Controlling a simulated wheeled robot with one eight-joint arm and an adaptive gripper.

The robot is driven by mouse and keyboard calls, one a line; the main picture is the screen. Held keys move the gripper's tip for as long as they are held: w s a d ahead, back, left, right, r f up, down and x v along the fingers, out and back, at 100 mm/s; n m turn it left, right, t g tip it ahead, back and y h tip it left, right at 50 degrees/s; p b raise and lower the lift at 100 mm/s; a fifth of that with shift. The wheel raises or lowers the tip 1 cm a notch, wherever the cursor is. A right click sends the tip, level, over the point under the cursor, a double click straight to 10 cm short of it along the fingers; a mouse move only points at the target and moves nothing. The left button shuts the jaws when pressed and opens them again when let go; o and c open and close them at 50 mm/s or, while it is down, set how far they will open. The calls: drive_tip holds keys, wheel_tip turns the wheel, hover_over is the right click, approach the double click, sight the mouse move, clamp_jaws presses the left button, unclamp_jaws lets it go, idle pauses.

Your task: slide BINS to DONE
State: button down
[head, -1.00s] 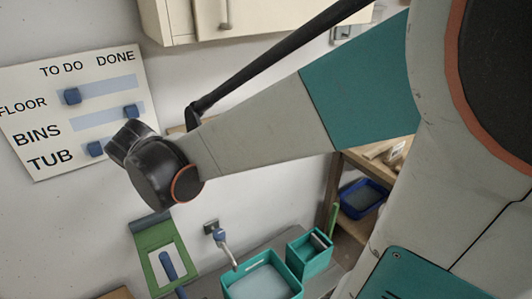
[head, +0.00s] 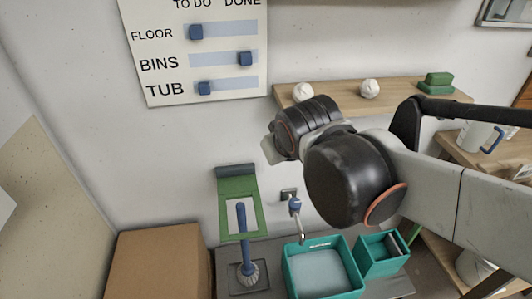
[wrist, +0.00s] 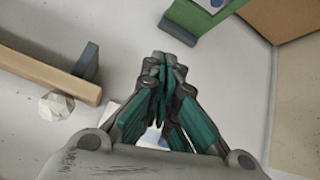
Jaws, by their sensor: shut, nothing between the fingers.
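The white board (head: 158,92) hangs on the wall at the upper left of the head view, with rows FLOOR, BINS and TUB; its top edge is cut off. The blue BINS slider (head: 246,58) sits toward the right, DONE end of its track. The FLOOR slider (head: 196,32) and TUB slider (head: 204,88) sit at the left, TO DO side. My gripper (wrist: 164,65) is shut and empty in the wrist view. In the head view my wrist is below and right of the board, apart from the sliders, and its fingers are mostly hidden.
A wooden shelf (head: 315,89) with white faceted objects (head: 369,88) and a green block (head: 436,82) is right of the board. Below are a green wall holder (head: 225,188), a brush (head: 241,220), a tap (head: 294,205) and teal tubs (head: 350,262). A cardboard box (head: 150,265) stands lower left.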

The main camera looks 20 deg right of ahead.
drive_tip(key=shift+m+y, duration=0.3)
drive_tip(key=s+f, duration=0.1)
drive_tip(key=s, duration=0.1)
drive_tip(key=s+f+b, duration=0.1)
drive_tip(key=s, duration=0.1)
drive_tip(key=shift+a+f, duration=0.15)
drive_tip(key=shift+f, duration=0.2)
drive_tip(key=shift+s, duration=0.1)
drive_tip(key=shift+m+g+y, duration=0.3)
drive_tip(key=shift+g, duration=0.2)
drive_tip(key=shift+s+a+f, duration=0.15)
drive_tip(key=shift+s+f, duration=0.1)
drive_tip(key=shift+s, duration=0.45)
drive_tip(key=shift+s+a+f, duration=0.2)
drive_tip(key=shift+s+f, duration=0.1)
drive_tip(key=shift+s, duration=0.4)
drive_tip(key=shift+s+a+f, duration=0.15)
drive_tip(key=shift+s+f, duration=0.1)
drive_tip(key=shift+s, duration=0.45)
